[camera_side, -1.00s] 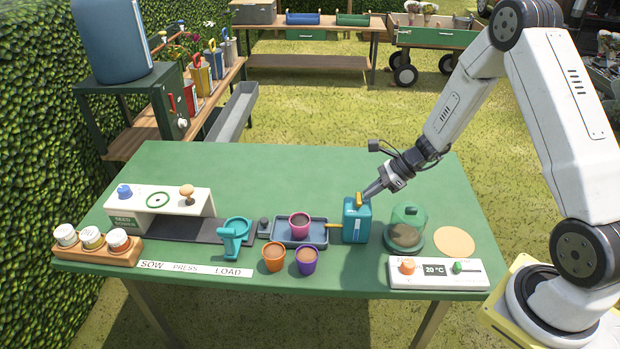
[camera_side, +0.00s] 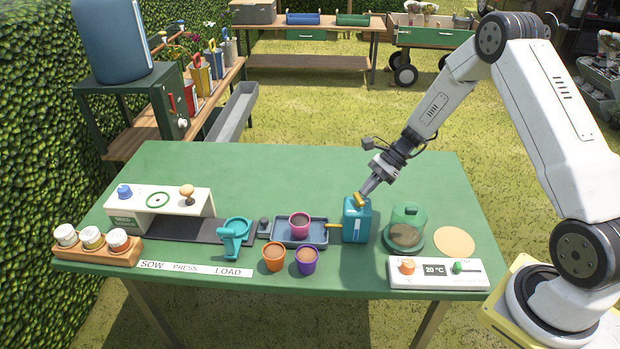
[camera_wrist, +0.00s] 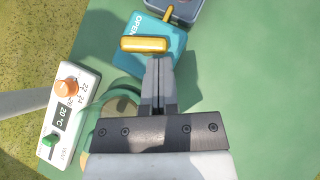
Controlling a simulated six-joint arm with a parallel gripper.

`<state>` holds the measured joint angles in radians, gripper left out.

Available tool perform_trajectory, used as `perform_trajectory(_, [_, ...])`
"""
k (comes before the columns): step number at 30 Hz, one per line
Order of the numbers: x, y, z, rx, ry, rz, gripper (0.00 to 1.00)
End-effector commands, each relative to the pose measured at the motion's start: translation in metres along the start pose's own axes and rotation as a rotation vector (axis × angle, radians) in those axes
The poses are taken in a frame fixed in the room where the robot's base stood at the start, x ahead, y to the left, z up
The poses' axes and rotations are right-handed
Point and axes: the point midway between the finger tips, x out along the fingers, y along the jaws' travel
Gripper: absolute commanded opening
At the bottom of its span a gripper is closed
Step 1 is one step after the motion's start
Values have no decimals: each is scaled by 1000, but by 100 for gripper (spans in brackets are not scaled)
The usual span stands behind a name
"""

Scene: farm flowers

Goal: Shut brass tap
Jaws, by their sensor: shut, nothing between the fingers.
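The teal water box (camera_side: 357,228) stands upright right of the tray, with a brass spout (camera_side: 334,226) pointing left over the tray's edge. The brass tap handle (camera_side: 359,201) lies on its top. In the wrist view, the handle (camera_wrist: 143,45) lies crosswise to the spout (camera_wrist: 168,15), beside the word OPEN on the teal top (camera_wrist: 170,42). My gripper (camera_side: 364,192) is shut and empty, its fingertips close at the handle's side. In the wrist view, the fingertips (camera_wrist: 160,60) come right up to the handle's edge; I cannot tell whether they touch.
A pink pot (camera_side: 299,225) stands in the blue-grey tray (camera_side: 317,240). Orange (camera_side: 273,257) and purple (camera_side: 307,261) pots stand in front. A green-domed cloche (camera_side: 408,226) and a temperature panel (camera_side: 438,274) lie to the right. The table's back half (camera_side: 300,175) is clear.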

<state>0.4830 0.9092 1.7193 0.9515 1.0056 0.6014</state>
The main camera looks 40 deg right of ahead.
Motion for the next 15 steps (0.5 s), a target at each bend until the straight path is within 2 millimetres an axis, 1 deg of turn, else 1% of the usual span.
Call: perform_trajectory(15, [6, -11, 5, -244, 0, 243, 0])
